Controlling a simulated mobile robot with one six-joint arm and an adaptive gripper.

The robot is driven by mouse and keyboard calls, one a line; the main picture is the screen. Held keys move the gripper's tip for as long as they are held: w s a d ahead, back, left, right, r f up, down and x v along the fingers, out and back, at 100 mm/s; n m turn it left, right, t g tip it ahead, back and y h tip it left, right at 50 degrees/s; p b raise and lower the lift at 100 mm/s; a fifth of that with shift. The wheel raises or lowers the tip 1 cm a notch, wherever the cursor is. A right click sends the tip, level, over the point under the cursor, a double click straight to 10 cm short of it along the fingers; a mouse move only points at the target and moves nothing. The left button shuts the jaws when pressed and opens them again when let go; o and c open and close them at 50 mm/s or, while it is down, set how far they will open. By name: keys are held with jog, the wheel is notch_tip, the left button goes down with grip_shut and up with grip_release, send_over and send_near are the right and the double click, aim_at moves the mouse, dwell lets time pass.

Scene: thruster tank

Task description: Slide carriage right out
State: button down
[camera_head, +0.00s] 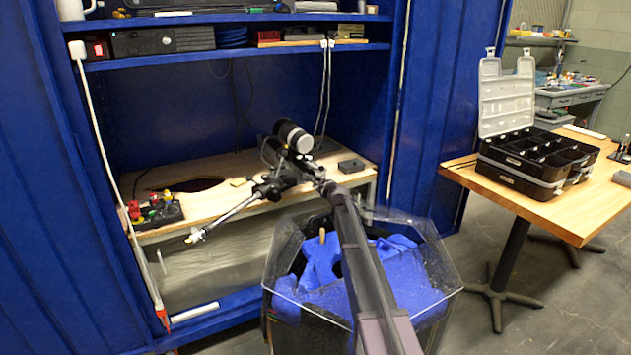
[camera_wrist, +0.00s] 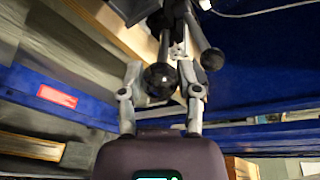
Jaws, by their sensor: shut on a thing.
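The carriage (camera_head: 270,187) is a cluster of dark clamps and grey rods above the wooden bench top (camera_head: 225,185). A rod (camera_head: 232,212) reaches from it down to the left, past the bench's front edge. A black cylinder with a white band (camera_head: 293,137) sits just above it. My gripper (camera_head: 302,168) is at the right side of this cluster. In the wrist view its two fingers (camera_wrist: 160,92) are closed in on a dark ball-ended part (camera_wrist: 160,79) with grey rods behind. Which carriage part they hold is partly hidden.
A clear-walled tank (camera_head: 225,260) lies under the bench top. A dark slot (camera_head: 195,184) opens in the bench. A switch box (camera_head: 153,212) is at left. A clear bin (camera_head: 410,285) with blue pieces stands below my arm. A table (camera_head: 590,203) with an open toolbox (camera_head: 540,160) is at right.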

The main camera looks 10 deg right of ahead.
jog(key=d+f+v, duration=0.1)
jog(key=f+v, duration=0.1)
jog(key=v, duration=1)
jog(key=d+f+v, duration=0.2)
jog(key=f+v, duration=0.1)
jog(key=v, duration=0.9)
jog(key=shift+s+d, duration=0.25)
jog(key=shift+s, duration=0.2)
jog(key=shift+c, duration=1.5)
grip_release()
jog(key=shift+s, duration=0.1)
